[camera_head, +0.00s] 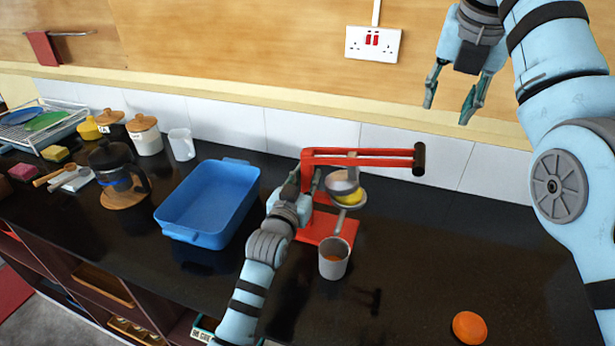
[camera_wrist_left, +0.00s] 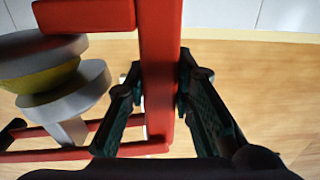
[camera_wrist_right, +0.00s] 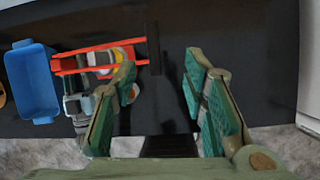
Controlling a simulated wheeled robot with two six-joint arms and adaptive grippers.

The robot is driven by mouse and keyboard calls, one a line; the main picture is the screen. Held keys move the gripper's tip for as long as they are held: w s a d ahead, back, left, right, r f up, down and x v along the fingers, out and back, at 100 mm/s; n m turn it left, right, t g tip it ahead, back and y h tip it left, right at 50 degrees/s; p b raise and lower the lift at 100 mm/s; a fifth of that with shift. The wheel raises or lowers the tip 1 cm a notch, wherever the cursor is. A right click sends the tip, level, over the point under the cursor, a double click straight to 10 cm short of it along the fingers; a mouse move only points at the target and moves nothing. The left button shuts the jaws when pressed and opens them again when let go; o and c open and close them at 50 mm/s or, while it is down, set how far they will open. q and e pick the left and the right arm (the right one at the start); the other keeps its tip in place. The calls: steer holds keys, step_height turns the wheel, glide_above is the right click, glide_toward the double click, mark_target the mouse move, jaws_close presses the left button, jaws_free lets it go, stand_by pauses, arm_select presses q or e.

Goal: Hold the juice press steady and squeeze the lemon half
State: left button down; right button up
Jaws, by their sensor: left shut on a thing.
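The red juice press (camera_head: 325,228) stands on the dark counter, its long lever (camera_head: 370,157) stretching to the right and ending in a black grip (camera_head: 419,158). The yellow lemon half (camera_head: 348,196) sits between the press's grey upper cup and its lower dish; it also shows in the left wrist view (camera_wrist_left: 40,80). A grey cup (camera_head: 334,258) with orange inside stands at the press's base. My left gripper (camera_wrist_left: 158,105) is shut on the press's red upright post. My right gripper (camera_head: 455,100) is open and empty, raised above and right of the lever grip.
A blue tray (camera_head: 168,226) stands left of the press, with a French press (camera_head: 118,172) beyond it. The counter right of the press is mostly clear. A wall socket (camera_head: 373,44) is behind.

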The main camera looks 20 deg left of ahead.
mark_target(419, 154)
steer(key=shift+n, duration=0.7)
steer(key=x, duration=0.4)
steer(key=s+a+x, duration=0.1)
steer(key=x, duration=0.7)
steer(key=shift+s+a+f, duration=0.2)
steer(key=shift+a+f, duration=0.05)
steer(key=shift+f, duration=0.4)
steer(key=shift+c, duration=0.2)
jaws_close()
